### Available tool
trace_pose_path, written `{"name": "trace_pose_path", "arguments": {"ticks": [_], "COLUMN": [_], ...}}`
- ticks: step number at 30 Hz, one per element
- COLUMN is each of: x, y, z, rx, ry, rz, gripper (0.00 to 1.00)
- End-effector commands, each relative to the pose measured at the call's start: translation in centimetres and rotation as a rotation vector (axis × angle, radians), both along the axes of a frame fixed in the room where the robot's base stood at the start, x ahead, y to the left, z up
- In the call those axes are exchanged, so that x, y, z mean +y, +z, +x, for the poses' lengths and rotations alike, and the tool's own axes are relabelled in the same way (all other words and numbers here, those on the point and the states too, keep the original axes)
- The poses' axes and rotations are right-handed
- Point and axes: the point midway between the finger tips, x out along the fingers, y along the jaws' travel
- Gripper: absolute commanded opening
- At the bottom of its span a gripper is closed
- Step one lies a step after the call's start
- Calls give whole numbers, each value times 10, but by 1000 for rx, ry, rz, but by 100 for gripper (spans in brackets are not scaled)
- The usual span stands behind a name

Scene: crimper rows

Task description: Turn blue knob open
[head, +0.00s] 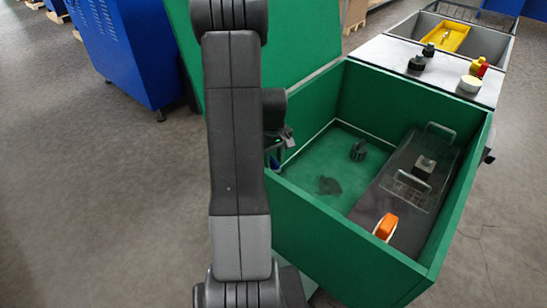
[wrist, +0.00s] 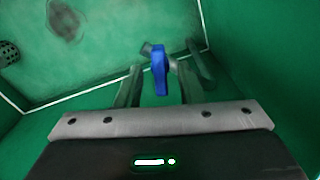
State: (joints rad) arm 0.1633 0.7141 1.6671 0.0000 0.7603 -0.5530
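The blue knob (wrist: 159,70) is a narrow upright handle in the wrist view, near the inner green wall, with grey fittings behind it. My gripper (wrist: 158,82) is open. Its two fingers stand left and right of the knob, with a visible gap on each side. In the head view my arm hides most of my gripper, which is at the left inner side of the green box (head: 345,232). A small bit of blue shows there beside the arm; the knob's shape cannot be made out.
The box floor holds a black knobbed part (head: 358,150) and a dark stain (head: 329,186). On its right side are an orange handle (head: 386,226) and a wire basket (head: 412,190). A white-topped table (head: 440,72) with small parts adjoins behind. A blue cabinet (head: 125,50) stands left.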

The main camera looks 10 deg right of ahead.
Motion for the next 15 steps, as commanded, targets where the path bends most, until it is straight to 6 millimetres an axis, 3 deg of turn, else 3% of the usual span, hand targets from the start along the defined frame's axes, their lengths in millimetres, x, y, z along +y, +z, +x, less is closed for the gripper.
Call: {"name": "trace_pose_path", "arguments": {"ticks": [2,7,15], "x": [0,0,0], "y": [0,0,0], "z": [0,0,0], "rx": [0,0,0], "ry": [0,0,47], "rz": [0,0,0], "gripper": [35,1,0]}}
